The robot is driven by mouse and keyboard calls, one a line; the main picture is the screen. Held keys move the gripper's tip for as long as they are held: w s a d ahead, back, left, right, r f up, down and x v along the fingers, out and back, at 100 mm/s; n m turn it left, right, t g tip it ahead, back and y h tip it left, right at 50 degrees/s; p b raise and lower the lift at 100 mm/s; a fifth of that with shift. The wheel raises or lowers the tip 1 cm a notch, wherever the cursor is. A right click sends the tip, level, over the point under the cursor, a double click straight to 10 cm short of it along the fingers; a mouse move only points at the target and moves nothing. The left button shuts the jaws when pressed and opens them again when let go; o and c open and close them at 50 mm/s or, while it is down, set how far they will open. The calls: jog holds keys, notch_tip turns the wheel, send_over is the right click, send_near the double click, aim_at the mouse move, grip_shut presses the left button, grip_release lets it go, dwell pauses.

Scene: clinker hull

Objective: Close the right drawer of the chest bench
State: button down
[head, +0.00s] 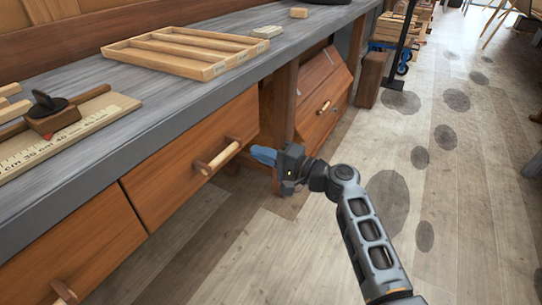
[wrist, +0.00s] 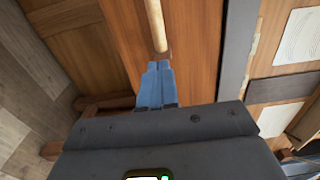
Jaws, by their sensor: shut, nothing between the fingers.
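The chest bench (head: 75,150) has a grey top and orange-brown drawer fronts. Its right drawer (head: 165,165) has a pale bar handle (head: 217,157) on dark posts. I cannot tell whether this drawer is flush or stands out slightly. My gripper (head: 263,155) is just right of the handle, near the right end of the drawer front. In the wrist view, its blue fingers (wrist: 155,84) are together and empty, pointing at the wooden drawer front (wrist: 197,55). The handle end (wrist: 157,25) lies just beyond the fingertips; contact is unclear.
The left drawer (head: 75,245) is beside it, with its own handle (head: 63,291). A wooden divided tray (head: 185,52) and a ruler board (head: 75,130) lie on the bench top. A slanted wooden drawer unit (head: 322,95) stands beyond the bench leg.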

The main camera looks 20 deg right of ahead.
jog(key=v, duration=0.9)
jog(key=s+d+f+h+p, duration=0.2)
jog(key=s+f+h+p, duration=0.3)
jog(key=s+f, duration=0.6)
jog(key=s+d+n+h+p, duration=0.15)
jog(key=s+h, duration=0.35)
jog(key=s, duration=1.1)
jog(key=s+d+r+n+h+p, duration=0.1)
jog(key=s+r+n+h+p, duration=0.15)
jog(key=s+r, duration=0.8)
jog(key=s+r+n+t+p, duration=0.1)
jog(key=s+r+n, duration=0.1)
jog(key=s+r, duration=0.3)
jog(key=s+a+r+n+t+p, duration=0.1)
jog(key=s+r+n, duration=0.2)
jog(key=r, duration=0.8)
jog(key=s, duration=0.2)
jog(key=shift+s, duration=0.4)
jog(key=shift+a, duration=0.1)
